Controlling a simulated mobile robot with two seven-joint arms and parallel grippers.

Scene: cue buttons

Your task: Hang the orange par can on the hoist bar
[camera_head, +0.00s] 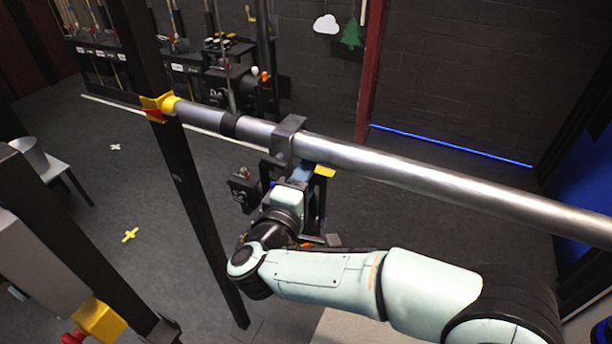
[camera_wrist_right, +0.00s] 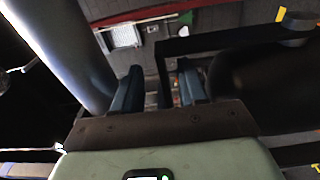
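The silver hoist bar (camera_head: 430,182) crosses the head view from upper left to right. It also shows at the left of the wrist view (camera_wrist_right: 75,50). A grey clamp (camera_head: 288,138) sits over the bar. My right gripper (camera_head: 301,172) is just below the clamp; in the wrist view its two blue fingers (camera_wrist_right: 160,90) stand apart, with an upright of a black bracket (camera_wrist_right: 163,72) between them. Contact is not clear. The par can is mostly hidden by my right arm; only small orange slivers (camera_head: 306,245) show behind the wrist. My left gripper is out of view.
A dark upright post (camera_head: 205,210) with a yellow and red fitting (camera_head: 157,107) stands at the bar's left end. Another post with a yellow part (camera_head: 98,320) is at lower left. A small table (camera_head: 58,166) stands far left. The floor between is mostly clear.

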